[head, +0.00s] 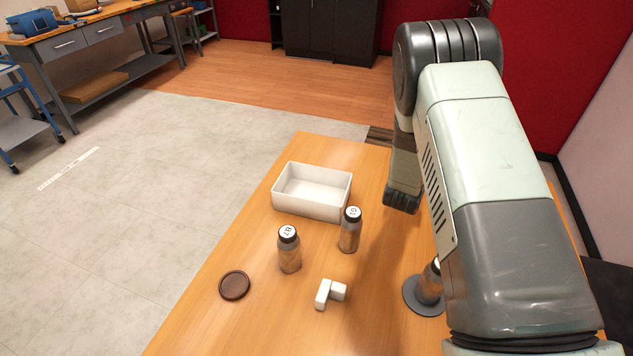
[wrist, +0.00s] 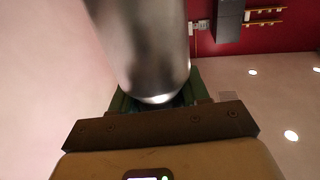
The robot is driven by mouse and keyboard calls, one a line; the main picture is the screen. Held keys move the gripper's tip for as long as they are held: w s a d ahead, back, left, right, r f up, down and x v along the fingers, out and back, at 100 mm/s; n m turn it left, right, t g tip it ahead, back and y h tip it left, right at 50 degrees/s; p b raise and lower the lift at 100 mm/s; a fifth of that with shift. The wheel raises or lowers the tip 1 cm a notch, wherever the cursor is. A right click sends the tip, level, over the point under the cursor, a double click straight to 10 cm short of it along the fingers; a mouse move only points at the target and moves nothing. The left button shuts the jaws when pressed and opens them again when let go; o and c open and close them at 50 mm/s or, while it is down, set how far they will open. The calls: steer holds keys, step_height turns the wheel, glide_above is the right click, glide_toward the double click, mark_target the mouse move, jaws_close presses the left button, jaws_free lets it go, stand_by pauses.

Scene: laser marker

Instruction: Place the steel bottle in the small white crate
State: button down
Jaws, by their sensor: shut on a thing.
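A steel bottle (wrist: 145,45) fills the top middle of the wrist view, very close, its rounded bright end at my gripper (wrist: 158,103). My gripper is shut on it; the bottle hides most of the fingers. In the head view my arm hides the gripper. The small white crate (head: 312,207) is open and looks empty, near the table's far left corner. A shiny dark-capped bottle (head: 432,284) shows partly behind my arm, at a grey round disc (head: 418,304). I cannot tell whether it is the held one.
Two upright capped bottles, a left one (head: 289,255) and a right one (head: 349,236), stand in front of the crate. A dark round coaster (head: 234,285) and white blocks (head: 323,293) lie nearer on the wooden table (head: 215,325). The table's left edge is close to the crate.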

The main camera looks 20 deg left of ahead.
steer(key=s+a+r+n+g+y, duration=0.1)
steer(key=s+a+n+y, duration=0.25)
steer(key=a, duration=0.55)
steer(key=s+a+n+y, duration=0.2)
steer(key=s+a+y, duration=0.15)
steer(key=a, duration=0.55)
steer(key=s+a+r+n+g+y, duration=0.1)
steer(key=s+a+n+y, duration=0.15)
steer(key=a+y, duration=0.45)
steer(key=s+a+f+h, duration=0.1)
steer(key=a+f, duration=0.2)
steer(key=f, duration=0.7)
steer(key=shift+h, duration=0.4)
steer(key=shift+s+a+f, duration=0.1)
steer(key=shift+f, duration=0.05)
steer(key=c, duration=0.5)
jaws_free()
steer(key=shift+c, duration=0.2)
